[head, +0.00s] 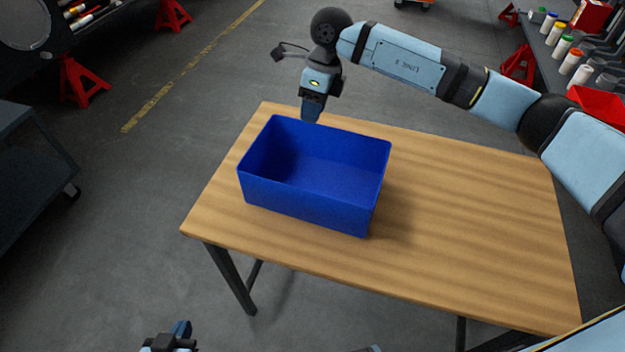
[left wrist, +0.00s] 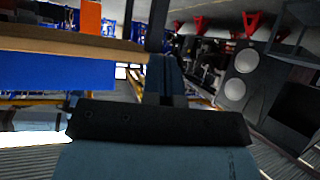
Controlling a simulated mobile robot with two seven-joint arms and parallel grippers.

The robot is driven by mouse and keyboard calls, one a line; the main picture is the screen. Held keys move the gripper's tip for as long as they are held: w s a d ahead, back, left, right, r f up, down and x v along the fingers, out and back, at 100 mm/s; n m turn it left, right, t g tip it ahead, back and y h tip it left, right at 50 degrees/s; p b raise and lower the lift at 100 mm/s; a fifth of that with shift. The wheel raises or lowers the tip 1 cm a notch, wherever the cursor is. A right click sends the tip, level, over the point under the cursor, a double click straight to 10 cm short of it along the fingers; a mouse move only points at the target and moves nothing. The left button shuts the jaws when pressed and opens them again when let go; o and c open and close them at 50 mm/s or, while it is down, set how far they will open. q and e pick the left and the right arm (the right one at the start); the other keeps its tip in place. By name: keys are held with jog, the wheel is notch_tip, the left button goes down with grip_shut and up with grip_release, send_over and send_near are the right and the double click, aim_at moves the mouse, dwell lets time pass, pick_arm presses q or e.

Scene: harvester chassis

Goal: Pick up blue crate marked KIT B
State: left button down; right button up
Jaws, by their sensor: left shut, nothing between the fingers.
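The blue crate (head: 310,207) is an open, empty box standing upright on the wooden table (head: 470,230), near its left end. No KIT B marking shows on the sides I can see. My right gripper (head: 311,112) points down at the crate's far rim. Its fingertips are at or just behind that rim, and I cannot tell whether they grip it. My left gripper (head: 181,330) is low at the bottom edge of the head view, in front of the table, apart from the crate, shut and empty. In the left wrist view the crate (left wrist: 65,72) shows at the left, upside down.
A dark cabinet on casters (head: 35,165) stands at the left. A bench (head: 560,55) with bottles and a red bin (head: 598,105) is at the far right. Red stands (head: 83,82) are on the floor behind. The table's right part is clear.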

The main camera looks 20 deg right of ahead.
jog(key=r+h, duration=0.2)
send_over(330, 127)
jog(key=shift+t+h, duration=0.3)
jog(key=shift+t, duration=0.2)
jog(key=shift+w+f+b, duration=0.1)
jog(key=shift+f+b, duration=0.8)
jog(key=shift+f, duration=5.8)
jog(key=shift+c, duration=0.5)
grip_shut()
jog(key=shift+r, duration=0.1)
